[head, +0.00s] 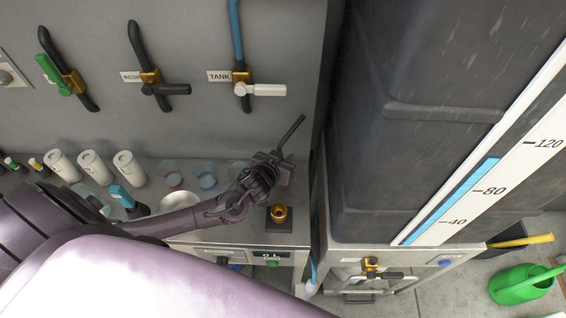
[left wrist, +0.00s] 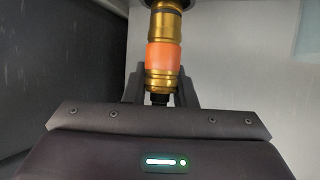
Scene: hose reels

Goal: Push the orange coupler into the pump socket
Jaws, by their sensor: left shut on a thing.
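The orange coupler (left wrist: 163,57) shows in the left wrist view as an orange band between brass parts, standing upright in the picture. Its near end lies between the fingers of my left gripper (left wrist: 160,92), which is shut on it. Brass runs on from the band to a dark ring at the top edge; I cannot tell if the parts are seated. In the head view my left gripper (head: 268,168) hides the coupler. A thin dark rod sticks up from there. A brass fitting, likely the pump socket (head: 279,213), stands on a dark block just below the gripper. My right gripper is not in view.
Valves with black and blue hoses, one labelled TANK (head: 241,77), hang on the back wall. White canisters (head: 95,168) and small dishes (head: 207,181) stand on the counter. A big dark tank (head: 420,120) rises to the right. A green watering can (head: 522,284) is on the floor.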

